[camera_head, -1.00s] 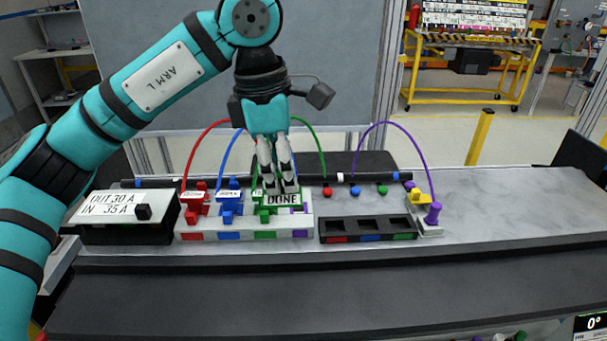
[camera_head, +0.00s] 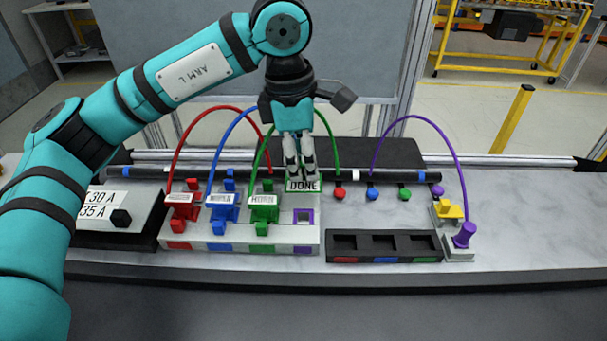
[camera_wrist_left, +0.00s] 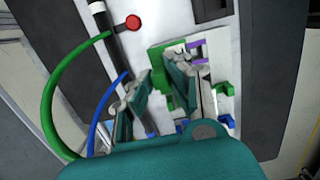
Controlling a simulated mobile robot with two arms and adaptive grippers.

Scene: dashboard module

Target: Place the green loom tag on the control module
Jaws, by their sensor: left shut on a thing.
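The green loom tag (camera_head: 304,186), a small plate marked DONE with a green edge, is at my left gripper's fingertips (camera_head: 300,176) in the head view. My left gripper is shut on it; its fingers hide part of it. The tag also shows as a green shape between the fingers in the wrist view (camera_wrist_left: 163,93). It appears just behind the purple-framed socket (camera_head: 303,216), above the back edge of the pale module block (camera_head: 210,245). I cannot tell whether it touches anything. Which unit is the control module is not labelled. My right gripper is not in view.
Red (camera_head: 182,207), blue (camera_head: 222,208) and green (camera_head: 264,208) connectors stand on the pale block. A black tray (camera_head: 384,259) with empty compartments is to its right. A purple plug (camera_head: 464,235) stands at far right. Arched wires cross behind the gripper.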

